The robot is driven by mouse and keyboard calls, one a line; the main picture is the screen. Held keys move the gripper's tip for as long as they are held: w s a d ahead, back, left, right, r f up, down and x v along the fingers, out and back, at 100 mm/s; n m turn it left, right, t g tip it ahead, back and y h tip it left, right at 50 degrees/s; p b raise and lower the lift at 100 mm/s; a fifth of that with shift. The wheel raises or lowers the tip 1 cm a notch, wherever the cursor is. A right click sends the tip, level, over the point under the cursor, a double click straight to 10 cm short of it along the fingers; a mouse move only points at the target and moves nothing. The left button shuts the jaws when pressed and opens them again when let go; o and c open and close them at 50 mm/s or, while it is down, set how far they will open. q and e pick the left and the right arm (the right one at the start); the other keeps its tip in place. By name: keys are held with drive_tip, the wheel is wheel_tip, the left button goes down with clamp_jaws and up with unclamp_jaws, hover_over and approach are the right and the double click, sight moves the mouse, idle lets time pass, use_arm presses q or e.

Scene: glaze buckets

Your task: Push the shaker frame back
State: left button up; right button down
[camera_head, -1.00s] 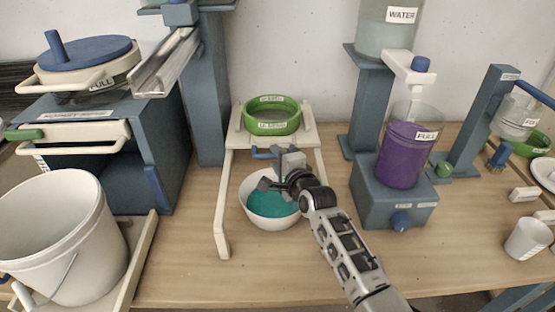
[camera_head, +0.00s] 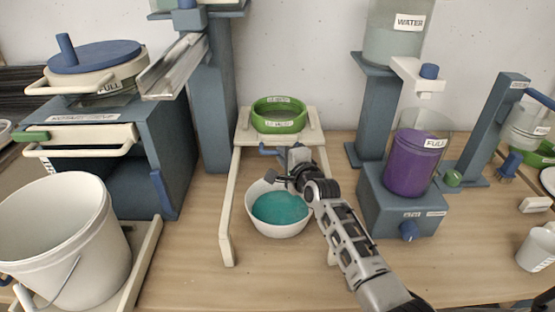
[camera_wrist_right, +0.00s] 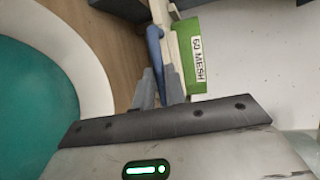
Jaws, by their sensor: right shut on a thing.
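The shaker frame (camera_head: 228,215) is a cream stand with long legs, straddling the white bowl of teal glaze (camera_head: 279,208). A green sieve ring (camera_head: 278,115) sits on its top, and a blue handle (camera_head: 268,151) sticks out at its front. My right gripper (camera_head: 284,174) is at this handle, above the bowl's back rim, and is shut on it. In the right wrist view the fingers (camera_wrist_right: 160,88) meet at the blue handle (camera_wrist_right: 153,45), beside the green ring labelled "60 MESH" (camera_wrist_right: 196,60). The grip itself is partly hidden. My left gripper is not in view.
A blue-grey post (camera_head: 212,110) with a metal chute (camera_head: 172,68) stands behind left of the frame. A white bucket (camera_head: 62,240) is at the front left. A purple glaze container (camera_head: 410,165) on a blue-grey base is at the right. The wall (camera_head: 300,50) is behind.

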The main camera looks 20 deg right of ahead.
drive_tip(key=c, duration=1.5)
unclamp_jaws()
drive_tip(key=shift+o, duration=0.2)
drive_tip(key=shift+s, duration=0.1)
drive_tip(key=s+r, duration=0.1)
drive_tip(key=s, duration=0.6)
drive_tip(key=shift+d+r, duration=0.15)
